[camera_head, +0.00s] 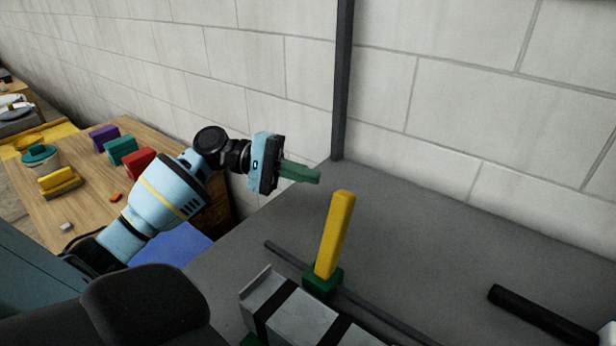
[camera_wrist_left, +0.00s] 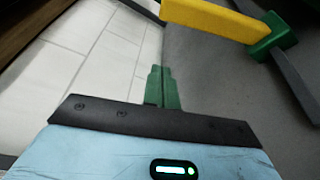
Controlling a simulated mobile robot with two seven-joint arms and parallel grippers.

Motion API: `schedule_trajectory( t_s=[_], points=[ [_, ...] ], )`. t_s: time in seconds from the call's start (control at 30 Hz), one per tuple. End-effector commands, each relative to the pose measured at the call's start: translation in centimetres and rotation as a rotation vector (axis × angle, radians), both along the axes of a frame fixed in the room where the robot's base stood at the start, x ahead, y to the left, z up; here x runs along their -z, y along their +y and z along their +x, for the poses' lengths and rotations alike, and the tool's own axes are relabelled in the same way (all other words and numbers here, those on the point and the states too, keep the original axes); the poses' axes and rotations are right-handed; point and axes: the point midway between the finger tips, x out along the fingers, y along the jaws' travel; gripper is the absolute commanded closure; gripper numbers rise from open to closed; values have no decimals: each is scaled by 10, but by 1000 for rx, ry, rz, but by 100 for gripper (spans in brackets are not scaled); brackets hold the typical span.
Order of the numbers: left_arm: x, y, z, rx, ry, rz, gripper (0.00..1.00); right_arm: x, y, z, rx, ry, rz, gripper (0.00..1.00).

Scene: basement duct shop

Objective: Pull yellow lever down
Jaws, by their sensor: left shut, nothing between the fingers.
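The yellow lever (camera_head: 335,234) stands up from a green base block (camera_head: 322,282) on the grey bench, leaning slightly right at its top in the head view. In the left wrist view the yellow lever (camera_wrist_left: 208,18) crosses the top, with its green base (camera_wrist_left: 270,38) at the upper right. My left gripper (camera_head: 318,177) is shut and empty, its green fingers pointing right. It is left of and near the lever's top, apart from it in the picture. The shut fingers also show in the left wrist view (camera_wrist_left: 162,72). My right gripper is not in view.
The grey bench (camera_head: 430,235) holds a thin dark rail (camera_head: 380,308), a grey metal block with black bands (camera_head: 285,312) and a black cylinder (camera_head: 540,318). A dark post (camera_head: 343,80) stands against the white wall. A wooden table (camera_head: 90,205) with coloured blocks is at the left.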

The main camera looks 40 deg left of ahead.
Motion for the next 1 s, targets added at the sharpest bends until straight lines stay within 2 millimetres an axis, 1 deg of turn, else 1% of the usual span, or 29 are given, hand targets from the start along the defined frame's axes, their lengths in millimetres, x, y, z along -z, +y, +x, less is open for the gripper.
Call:
schedule_trajectory(
  t_s=[0.03, 0.2, 0.47, 0.7, 0.9, 1.0],
  points=[
    [1, -9, 3, 2, -1, 0, 100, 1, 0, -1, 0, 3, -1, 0],
    [4, -37, 15, 2, -1, -1, 100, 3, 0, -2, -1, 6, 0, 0],
    [8, -74, 29, 2, -1, 0, 100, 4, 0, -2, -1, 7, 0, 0],
    [1, -74, 4, -1, 2, 2, 100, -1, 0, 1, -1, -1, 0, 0],
    [-3, -75, -7, -2, 3, 0, 100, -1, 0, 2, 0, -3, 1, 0],
    [-4, -75, -9, -2, 3, 0, 100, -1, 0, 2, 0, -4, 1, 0]
  ],
)
